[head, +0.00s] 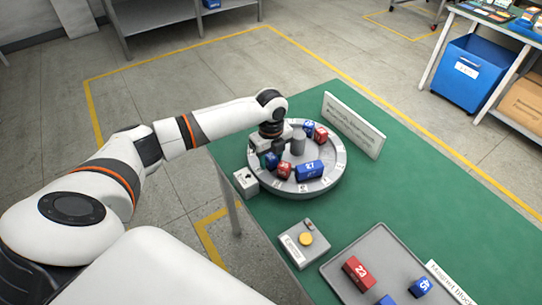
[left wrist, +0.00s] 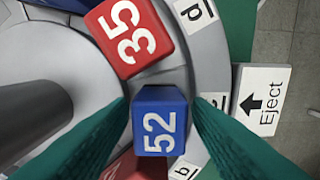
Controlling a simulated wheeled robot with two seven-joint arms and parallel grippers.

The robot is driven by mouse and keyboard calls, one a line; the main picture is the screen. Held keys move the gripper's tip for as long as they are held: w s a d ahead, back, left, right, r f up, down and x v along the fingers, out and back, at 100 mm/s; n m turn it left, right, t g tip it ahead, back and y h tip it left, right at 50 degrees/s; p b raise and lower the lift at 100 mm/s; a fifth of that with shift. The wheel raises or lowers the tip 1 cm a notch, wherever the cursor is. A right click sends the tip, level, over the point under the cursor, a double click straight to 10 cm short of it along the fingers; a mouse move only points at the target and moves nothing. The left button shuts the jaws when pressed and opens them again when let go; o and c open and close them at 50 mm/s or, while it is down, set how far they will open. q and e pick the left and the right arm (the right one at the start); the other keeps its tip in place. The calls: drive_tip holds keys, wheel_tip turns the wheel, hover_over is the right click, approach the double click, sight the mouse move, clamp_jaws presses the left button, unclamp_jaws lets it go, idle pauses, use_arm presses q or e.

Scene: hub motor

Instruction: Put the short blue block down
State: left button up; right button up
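The short blue block marked 52 (left wrist: 160,122) is between the two green fingers of my left gripper (left wrist: 160,100), which flank it closely on both sides. In the head view the blue block (head: 271,160) shows under my left gripper (head: 272,150), at the near left of the round grey turntable (head: 318,186). It is at the turntable's outer ring; whether it touches the surface I cannot tell. A red block marked 35 (left wrist: 128,37) sits beside it on the ring. My right gripper is not in view.
A blue block marked 27 (head: 309,170) and further red and blue blocks stand on the turntable around a grey post (head: 298,143). An Eject sign (left wrist: 258,99) is outside the ring. A yellow-button box (head: 304,243) and grey tray (head: 378,240) are nearer on the green table.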

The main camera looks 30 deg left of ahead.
sight(271, 156)
use_arm(q)
drive_tip(key=shift+r, duration=0.15)
drive_tip(key=shift+r, duration=0.3)
wheel_tip(271, 156, up, 12)
drive_tip(key=shift+f+b, duration=0.25)
drive_tip(key=shift+b, duration=0.55)
idle(0.4)
drive_tip(key=shift+f, duration=0.1)
